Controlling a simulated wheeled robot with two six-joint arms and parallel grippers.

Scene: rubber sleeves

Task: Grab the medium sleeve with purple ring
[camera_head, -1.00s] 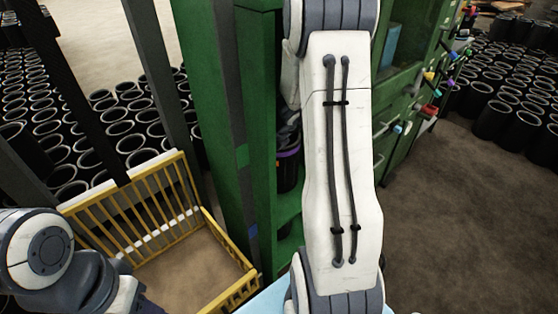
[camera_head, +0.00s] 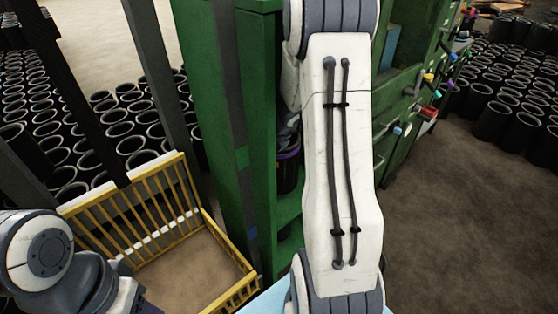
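A black sleeve with a purple ring (camera_head: 288,170) stands upright on a shelf inside the green cabinet (camera_head: 208,110). My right arm's white link crosses in front of the cabinet and hides part of its inside, just right of the sleeve. The sleeve's size against others cannot be judged here. My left arm shows at the lower left, low beside the yellow crate. Neither gripper is in view.
A yellow slatted crate (camera_head: 222,231) stands on the floor left of the cabinet. Many black sleeves (camera_head: 40,110) crowd the floor at the left, and more (camera_head: 515,130) stand at the right. Brown floor (camera_head: 460,230) is clear at the lower right. Coloured handles (camera_head: 430,80) stick out of the cabinet's right side.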

